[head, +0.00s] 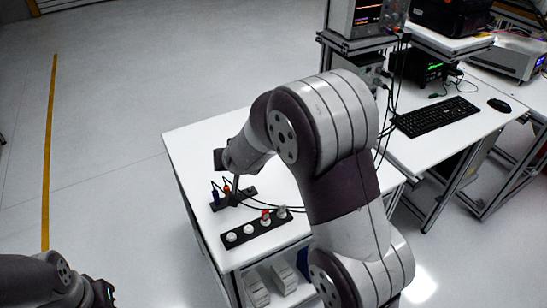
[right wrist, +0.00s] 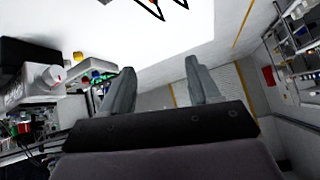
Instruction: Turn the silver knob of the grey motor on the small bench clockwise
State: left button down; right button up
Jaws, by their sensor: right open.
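In the right wrist view a grey block-shaped body, apparently the motor (right wrist: 22,88), stands at the left edge. A pale silver round knob (right wrist: 50,76) with a small red mark sticks out of it. My right gripper (right wrist: 160,66) is open and empty, with the knob outside its fingers, to their left. In the head view I cannot make out the motor; my right arm covers much of the small white bench (head: 190,143). My right gripper (head: 221,160) is above the bench, its fingers barely visible. My left gripper (head: 103,292) is at the lower left, away from the bench.
On the bench are a black strip (head: 240,241) with white and red round pieces, and a black holder (head: 218,206) with blue and orange plugs. Dark cables run across the bench. A desk with a keyboard (head: 436,117) stands at right. Floor at left is clear.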

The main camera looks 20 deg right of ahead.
jog(key=w+d+r+m+t+h+p, duration=0.1)
jog(key=w+d+r+m+h, duration=0.1)
jog(key=w+d+m+h, duration=0.3)
jog(key=w+d+r+m+h+p, duration=0.1)
jog(key=w+r+m+h+p, duration=0.1)
jog(key=w+h, duration=0.35)
jog(key=s+d+f+m+g+h+p, duration=0.1)
jog(key=s+f+m+g+h+p, duration=0.15)
jog(key=s+f+m+g, duration=0.6)
jog(key=w+d+f+n+g+p, duration=0.1)
jog(key=d+f+n+p, duration=0.1)
jog(key=d, duration=0.9)
jog(key=shift+w+d+f+p, duration=0.25)
jog(key=shift+f+p, duration=0.2)
jog(key=shift+f, duration=0.3)
jog(key=c, duration=1)
